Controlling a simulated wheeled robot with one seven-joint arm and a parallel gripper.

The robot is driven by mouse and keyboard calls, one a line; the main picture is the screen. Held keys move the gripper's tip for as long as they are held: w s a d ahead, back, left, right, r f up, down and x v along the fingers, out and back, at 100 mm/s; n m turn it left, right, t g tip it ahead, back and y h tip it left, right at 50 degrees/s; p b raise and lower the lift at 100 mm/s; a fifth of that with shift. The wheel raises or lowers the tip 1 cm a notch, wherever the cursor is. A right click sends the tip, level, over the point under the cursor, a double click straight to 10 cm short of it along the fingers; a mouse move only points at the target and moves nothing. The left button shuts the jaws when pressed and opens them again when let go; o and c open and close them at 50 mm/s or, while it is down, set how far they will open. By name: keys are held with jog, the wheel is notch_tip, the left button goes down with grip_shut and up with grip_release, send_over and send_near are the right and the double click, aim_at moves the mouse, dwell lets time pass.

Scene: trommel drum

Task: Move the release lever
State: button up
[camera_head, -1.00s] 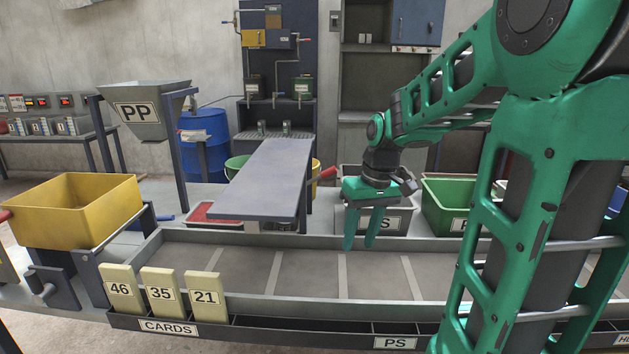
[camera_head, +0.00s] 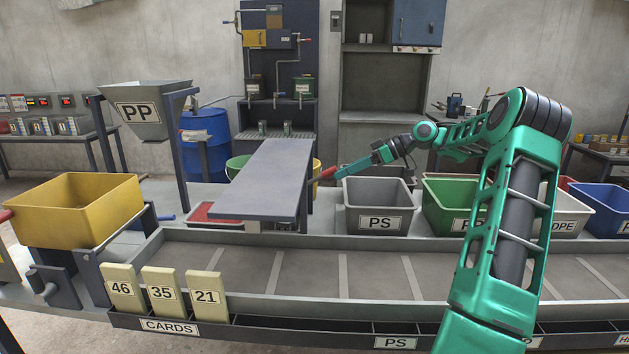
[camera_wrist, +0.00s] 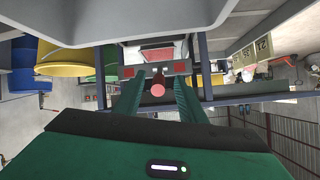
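The release lever, with a red grip (camera_head: 328,172), sticks out at the right side of the grey sloping chute plate (camera_head: 268,180). My gripper (camera_head: 342,173) is level and points left at the red grip, its fingertips close to it. In the wrist view the round red end of the lever (camera_wrist: 158,86) shows between the two green fingers of my gripper (camera_wrist: 158,98), with a gap on each side. The fingers are apart and hold nothing. Whether the fingertips reach past the end of the grip is hard to tell.
A grey PS bin (camera_head: 378,207) stands below my gripper, with a green bin (camera_head: 447,206) to its right. A long sorting trough (camera_head: 310,275) runs in front. A yellow bin (camera_head: 80,211) stands at the left. The blue barrel (camera_head: 206,142) is behind the chute.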

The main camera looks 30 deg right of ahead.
aim_at(319, 176)
jog(key=shift+d+r+n+t+y, duration=0.3)
jog(key=shift+d+r+n+y, duration=0.15)
jog(key=shift+r+y, duration=0.2)
jog(key=x, duration=1)
jog(key=shift+w+a+f, duration=0.15)
jog(key=shift+w, duration=0.05)
grip_shut()
